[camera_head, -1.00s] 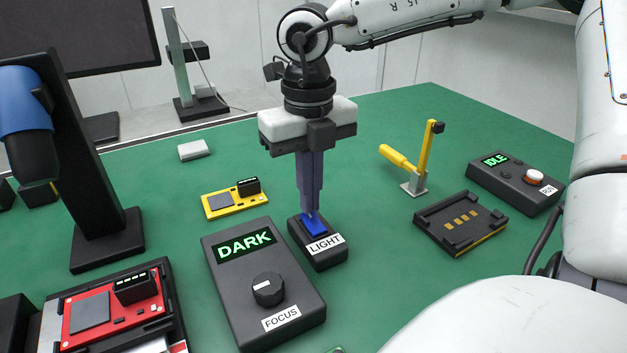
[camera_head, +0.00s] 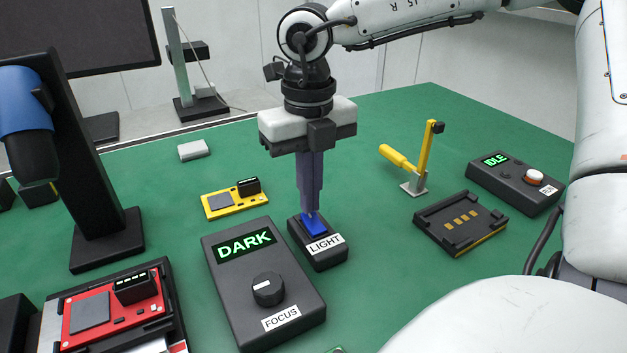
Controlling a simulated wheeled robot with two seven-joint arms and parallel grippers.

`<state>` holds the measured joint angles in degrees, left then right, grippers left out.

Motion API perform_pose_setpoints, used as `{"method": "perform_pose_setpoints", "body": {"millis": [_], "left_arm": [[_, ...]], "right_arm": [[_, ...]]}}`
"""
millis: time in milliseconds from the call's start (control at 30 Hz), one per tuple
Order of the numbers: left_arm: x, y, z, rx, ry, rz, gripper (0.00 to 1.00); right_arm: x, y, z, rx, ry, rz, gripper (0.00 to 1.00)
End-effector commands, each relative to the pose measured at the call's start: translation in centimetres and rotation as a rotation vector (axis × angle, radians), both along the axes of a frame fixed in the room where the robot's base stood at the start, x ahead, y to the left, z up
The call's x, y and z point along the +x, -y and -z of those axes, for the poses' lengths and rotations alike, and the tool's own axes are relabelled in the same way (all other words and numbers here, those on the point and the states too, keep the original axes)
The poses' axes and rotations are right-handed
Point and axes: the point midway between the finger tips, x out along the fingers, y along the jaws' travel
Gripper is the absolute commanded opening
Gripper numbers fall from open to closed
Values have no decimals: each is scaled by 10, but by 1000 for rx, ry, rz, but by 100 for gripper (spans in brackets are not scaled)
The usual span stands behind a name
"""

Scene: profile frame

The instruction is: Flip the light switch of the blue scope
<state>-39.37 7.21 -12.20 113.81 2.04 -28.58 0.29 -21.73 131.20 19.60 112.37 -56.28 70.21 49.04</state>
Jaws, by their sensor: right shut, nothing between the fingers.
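The light switch is a small dark box (camera_head: 318,258) with a white LIGHT label and a blue rocker (camera_head: 315,230) on top. My right gripper (camera_head: 311,211) points straight down, shut and empty, with its fingertips at the rocker's far part; they look in contact with it, though the exact contact is hard to see. The blue scope (camera_head: 22,105) stands at the left on a black stand. The focus box (camera_head: 285,300) beside the switch has a display (camera_head: 244,243) reading DARK and a black knob. My left gripper is not in view.
A red board (camera_head: 115,310) sits in a dark fixture at front left. A yellow board (camera_head: 234,201) lies behind the focus box. To the right are a yellow toggle clamp (camera_head: 415,165), a black fixture (camera_head: 460,224) and an IDLE box (camera_head: 515,182).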

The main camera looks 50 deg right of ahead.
Motion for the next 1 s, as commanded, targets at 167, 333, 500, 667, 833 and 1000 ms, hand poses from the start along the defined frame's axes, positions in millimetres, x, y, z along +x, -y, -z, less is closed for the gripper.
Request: {"method": "perform_pose_setpoints", "body": {"millis": [167, 333, 500, 667, 833, 1000], "left_arm": [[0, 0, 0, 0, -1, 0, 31], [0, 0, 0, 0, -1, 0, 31], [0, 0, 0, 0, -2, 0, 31], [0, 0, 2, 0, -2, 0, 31], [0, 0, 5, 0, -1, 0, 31], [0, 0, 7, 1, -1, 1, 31]], "right_arm": [[0, 0, 0, 0, 0, 0, 0], [0, 0, 0, 0, 0, 0, 0], [0, 0, 0, 0, 0, 0, 0], [0, 0, 2, 0, 0, 0, 0], [0, 0, 4, 0, 0, 0, 0], [0, 0, 7, 0, 0, 0, 0]]}}
